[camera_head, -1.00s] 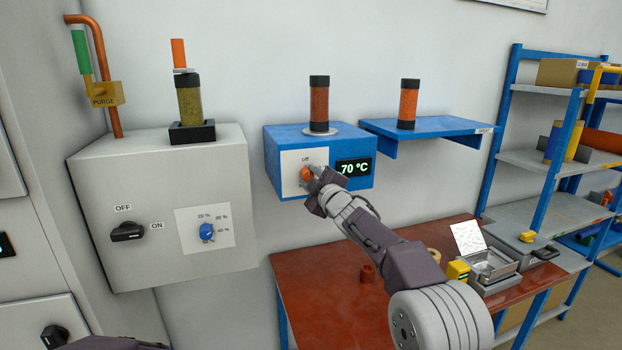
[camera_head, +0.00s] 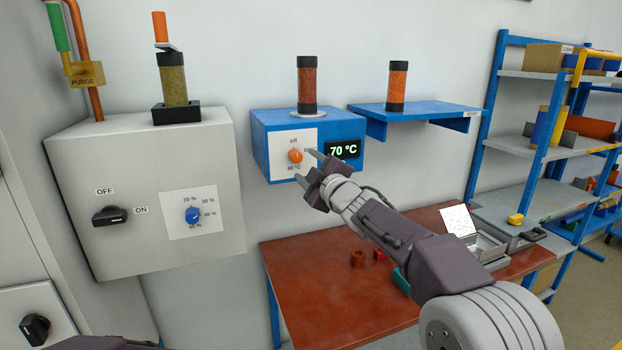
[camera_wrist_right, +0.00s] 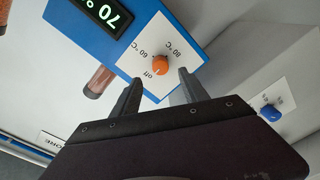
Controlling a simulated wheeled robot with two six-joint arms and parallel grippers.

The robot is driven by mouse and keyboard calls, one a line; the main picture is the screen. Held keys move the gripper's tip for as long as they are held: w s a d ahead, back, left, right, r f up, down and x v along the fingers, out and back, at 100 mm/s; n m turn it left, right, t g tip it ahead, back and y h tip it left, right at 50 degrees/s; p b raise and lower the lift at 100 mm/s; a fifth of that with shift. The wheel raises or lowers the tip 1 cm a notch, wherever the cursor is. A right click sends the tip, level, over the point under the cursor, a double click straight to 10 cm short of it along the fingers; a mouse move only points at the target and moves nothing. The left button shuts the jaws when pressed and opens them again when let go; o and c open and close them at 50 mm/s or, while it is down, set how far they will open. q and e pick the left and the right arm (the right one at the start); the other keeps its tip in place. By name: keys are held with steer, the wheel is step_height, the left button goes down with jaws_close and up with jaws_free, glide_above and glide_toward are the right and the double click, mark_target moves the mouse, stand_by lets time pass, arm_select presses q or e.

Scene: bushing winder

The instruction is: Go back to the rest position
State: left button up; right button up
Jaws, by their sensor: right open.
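My right gripper (camera_head: 308,165) is open and empty, just in front of the blue heater box (camera_head: 257,150). Its fingers point at the orange knob (camera_head: 295,156) on the box's white dial plate and stand apart from it. In the right wrist view the open fingers (camera_wrist_right: 158,88) show below the orange knob (camera_wrist_right: 160,66), with clear space between. The display (camera_head: 343,150) reads 70 °C. My left gripper is not in view; only a dark part of my own body shows at the bottom left.
A red-brown table (camera_head: 320,290) stands below my right arm, with small parts and a metal case (camera_head: 488,246) on it. A grey box (camera_head: 140,240) with a black switch and blue knob (camera_head: 192,215) is at left. A blue wall shelf (camera_head: 425,110) and a blue rack (camera_head: 483,150) are at right.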

steer(key=shift+v, duration=0.85)
steer(key=s+d+f+m+g+h, duration=0.25)
steer(key=s+d+f, duration=0.2)
steer(key=f, duration=0.45)
steer(key=s+d+f+m+g+h, duration=0.2)
steer(key=s+d+f+m, duration=0.25)
steer(key=f, duration=0.35)
steer(key=s+d+f+m+g+h, duration=0.25)
steer(key=s+d+f, duration=0.2)
steer(key=f, duration=0.45)
steer(key=s+f+m+g, duration=0.3)
steer(key=s+f, duration=0.4)
steer(key=s, duration=0.3)
steer(key=s+f+m+g, duration=0.3)
steer(key=s+f+g, duration=0.2)
steer(key=s, duration=0.6)
step_height(320, 180, down, 2)
steer(key=shift+s+d+f+g+y, duration=0.1)
steer(key=shift+s+d+g+y, duration=0.2)
steer(key=shift+d+y, duration=0.15)
